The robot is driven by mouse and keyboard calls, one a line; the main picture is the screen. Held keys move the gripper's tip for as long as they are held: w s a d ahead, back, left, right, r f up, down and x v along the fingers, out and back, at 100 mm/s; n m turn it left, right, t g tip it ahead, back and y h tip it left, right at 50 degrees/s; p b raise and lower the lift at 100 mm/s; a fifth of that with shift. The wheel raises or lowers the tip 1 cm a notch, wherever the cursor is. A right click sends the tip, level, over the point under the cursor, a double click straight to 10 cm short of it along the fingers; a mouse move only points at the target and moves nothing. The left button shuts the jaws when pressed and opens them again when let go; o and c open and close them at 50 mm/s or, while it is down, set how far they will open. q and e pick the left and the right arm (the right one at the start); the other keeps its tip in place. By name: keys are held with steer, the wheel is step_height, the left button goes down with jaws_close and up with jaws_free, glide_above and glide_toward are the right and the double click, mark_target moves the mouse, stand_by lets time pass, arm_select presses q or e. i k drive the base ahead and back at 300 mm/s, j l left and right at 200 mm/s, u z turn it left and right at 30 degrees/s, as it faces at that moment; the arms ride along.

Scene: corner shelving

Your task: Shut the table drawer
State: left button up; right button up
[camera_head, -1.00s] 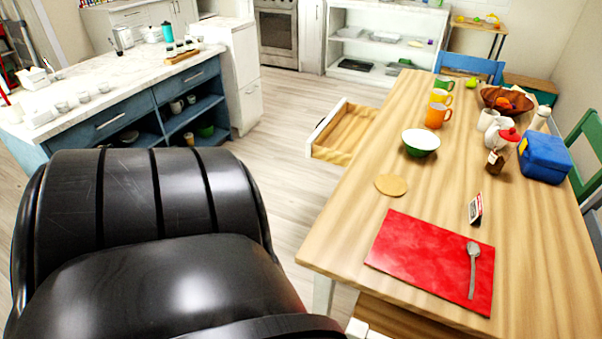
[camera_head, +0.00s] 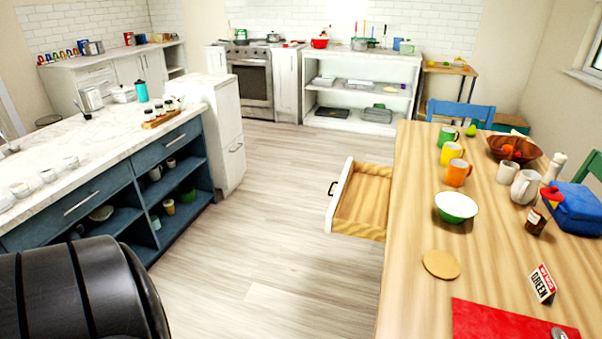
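The table drawer (camera_head: 362,199) is pulled out from the left side of the wooden table (camera_head: 498,238). Its white front with a dark handle (camera_head: 332,188) faces left, toward the open floor. The inside of the drawer looks empty. A black rounded arm link of mine fills the lower left corner. Neither of my grippers shows in the head view, and nothing of mine is seen touching the drawer.
A green and white bowl (camera_head: 456,207), an orange mug (camera_head: 458,173) and a round coaster (camera_head: 441,264) sit on the table near the drawer. A blue island (camera_head: 100,214) stands at left. Bare floor (camera_head: 270,215) lies between island and drawer.

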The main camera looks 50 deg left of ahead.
mark_target(359, 207)
steer(key=j+u, duration=0.2)
steer(key=j, duration=0.9)
steer(key=j+u, duration=0.2)
steer(key=j, duration=0.85)
